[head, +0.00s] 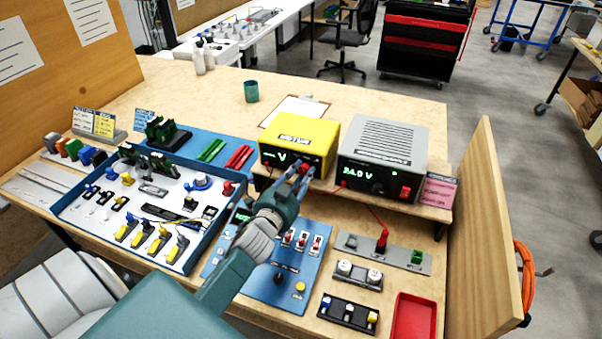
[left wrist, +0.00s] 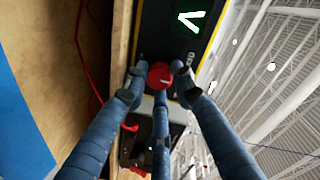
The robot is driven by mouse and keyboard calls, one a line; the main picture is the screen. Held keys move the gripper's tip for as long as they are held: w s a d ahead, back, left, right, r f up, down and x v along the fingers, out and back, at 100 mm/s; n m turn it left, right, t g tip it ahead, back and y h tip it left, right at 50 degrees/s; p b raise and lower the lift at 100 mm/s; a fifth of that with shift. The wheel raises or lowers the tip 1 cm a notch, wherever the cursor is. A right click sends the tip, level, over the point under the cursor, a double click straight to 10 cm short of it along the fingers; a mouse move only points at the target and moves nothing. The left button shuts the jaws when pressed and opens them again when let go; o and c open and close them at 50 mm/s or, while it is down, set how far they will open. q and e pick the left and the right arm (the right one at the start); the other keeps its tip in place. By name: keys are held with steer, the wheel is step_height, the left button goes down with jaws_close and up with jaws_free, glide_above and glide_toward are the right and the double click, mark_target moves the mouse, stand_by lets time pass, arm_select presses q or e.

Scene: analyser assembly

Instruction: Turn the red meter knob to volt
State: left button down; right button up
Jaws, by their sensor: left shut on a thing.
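The yellow meter (head: 300,132) stands on the raised shelf at the back of the bench. Its dark front has a green display (head: 281,157) on which a V can be read; the left wrist view also shows a green V (left wrist: 189,20). The round red knob (left wrist: 160,75) is on the meter's front. My left gripper (head: 302,172) reaches up to the meter front, and its blue fingers are closed around the knob. The fingers hide part of the knob in the head view. My right gripper is not in view.
A grey power supply (head: 384,143) reading 24.0 V stands right of the meter. Below are a blue panel (head: 262,285) with switches and a blue-rimmed tray (head: 72,208) of parts. A red bin (head: 414,318) sits at the front right, and a wooden side panel (head: 487,215) bounds the right.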

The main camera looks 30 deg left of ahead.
arm_select(q)
steer(key=shift+r, duration=0.1)
steer(key=c, duration=1.4)
jaws_free()
steer(key=f+v, duration=0.1)
steer(key=v, duration=1.1)
steer(key=shift+r, duration=0.4)
steer(key=shift+s+f, duration=0.1)
